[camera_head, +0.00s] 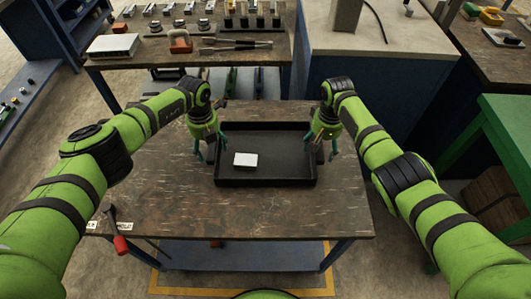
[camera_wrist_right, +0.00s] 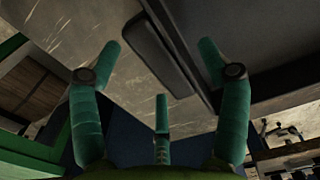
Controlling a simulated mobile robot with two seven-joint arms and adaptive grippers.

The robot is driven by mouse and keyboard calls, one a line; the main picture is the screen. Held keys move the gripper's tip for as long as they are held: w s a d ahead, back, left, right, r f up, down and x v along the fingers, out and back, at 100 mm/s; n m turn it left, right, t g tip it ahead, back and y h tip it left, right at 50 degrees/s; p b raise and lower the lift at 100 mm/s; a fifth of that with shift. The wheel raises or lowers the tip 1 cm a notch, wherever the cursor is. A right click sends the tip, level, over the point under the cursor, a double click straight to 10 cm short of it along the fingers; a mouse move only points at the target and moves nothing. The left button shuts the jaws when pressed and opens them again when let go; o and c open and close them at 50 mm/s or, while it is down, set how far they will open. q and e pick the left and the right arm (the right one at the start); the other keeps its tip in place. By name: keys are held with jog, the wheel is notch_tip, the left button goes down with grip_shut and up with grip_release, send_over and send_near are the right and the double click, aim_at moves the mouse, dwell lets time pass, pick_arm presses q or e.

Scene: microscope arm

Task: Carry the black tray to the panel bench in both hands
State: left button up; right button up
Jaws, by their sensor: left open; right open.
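The black tray (camera_head: 267,182) lies flat on the brown worktable, with a small white block (camera_head: 245,159) inside its left half. My left gripper (camera_head: 211,152) is at the tray's left side, open, with its fingers pointing down. My right gripper (camera_head: 320,150) is at the tray's right side, open. In the right wrist view, a dark handle bar (camera_wrist_right: 155,50) on the tray's side (camera_wrist_right: 260,65) lies between the spread fingers of my right gripper (camera_wrist_right: 160,62), apart from them. The left side handle is mostly hidden by my left gripper.
A bench (camera_head: 275,50) with metal parts and tools stands behind. A blue cabinet with a pale top (camera_head: 345,35) is at back right. A green frame (camera_head: 495,135) stands to the right.

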pick_arm(q)
jog(key=shift+w+f, duration=0.1)
jog(key=shift+f, duration=0.8)
pick_arm(e)
jog(key=shift+w+f, duration=0.15)
jog(key=shift+f, duration=0.7)
pick_arm(q)
grip_shut()
pick_arm(e)
grip_shut()
pick_arm(q)
jog(key=shift+r, duration=0.1)
pick_arm(e)
jog(key=shift+r, duration=0.1)
